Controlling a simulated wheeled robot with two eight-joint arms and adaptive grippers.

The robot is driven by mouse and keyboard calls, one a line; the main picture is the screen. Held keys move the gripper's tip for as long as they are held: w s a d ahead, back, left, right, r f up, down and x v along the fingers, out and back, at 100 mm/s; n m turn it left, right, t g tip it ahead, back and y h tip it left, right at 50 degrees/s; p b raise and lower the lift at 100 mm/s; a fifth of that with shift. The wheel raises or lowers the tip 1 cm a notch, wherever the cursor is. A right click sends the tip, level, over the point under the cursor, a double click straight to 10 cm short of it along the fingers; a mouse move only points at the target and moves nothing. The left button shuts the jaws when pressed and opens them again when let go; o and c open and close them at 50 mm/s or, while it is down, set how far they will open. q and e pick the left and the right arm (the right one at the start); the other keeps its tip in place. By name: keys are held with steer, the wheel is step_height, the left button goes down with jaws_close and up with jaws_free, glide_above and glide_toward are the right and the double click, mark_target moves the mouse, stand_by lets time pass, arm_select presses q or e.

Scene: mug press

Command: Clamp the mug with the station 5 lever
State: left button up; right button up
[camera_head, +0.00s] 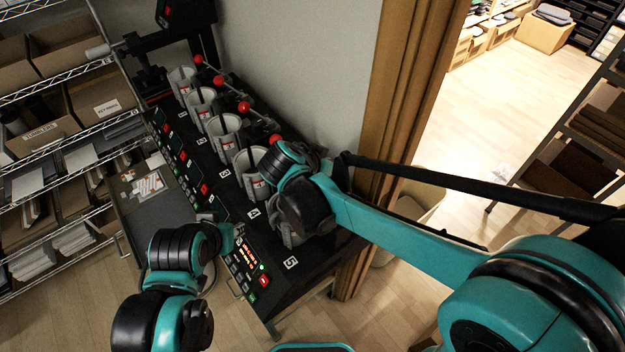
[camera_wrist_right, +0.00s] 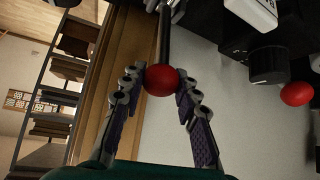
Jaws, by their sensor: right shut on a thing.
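The station 5 lever ends in a red ball knob (camera_wrist_right: 161,80) on a dark rod in the right wrist view. My right gripper (camera_wrist_right: 160,88) is shut on this knob, with a finger on each side. In the head view my right wrist covers this lever and most of station 5. A grey piece of the station 5 mug or its holder (camera_head: 290,238) shows below the wrist, near the "5" label (camera_head: 291,262). My left gripper (camera_head: 232,238) is beside the station 5 panel; its fingers are too hidden to judge.
Other stations with grey mug holders (camera_head: 222,132) and red lever knobs (camera_head: 243,106) run back along the black bench. A lit button panel (camera_head: 247,265) is at the bench's front left. A wall and wooden door frame (camera_head: 400,90) stand close on the right.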

steer(key=shift+w+d+r, duration=0.1)
steer(key=shift+w+d, duration=0.05)
steer(key=shift+d, duration=0.2)
steer(key=shift+w+d, duration=0.5)
steer(key=shift+d, duration=0.2)
steer(key=shift+w+d, duration=0.5)
steer(key=shift+d, duration=0.15)
steer(key=o, duration=0.8)
steer(key=shift+s+d, duration=0.1)
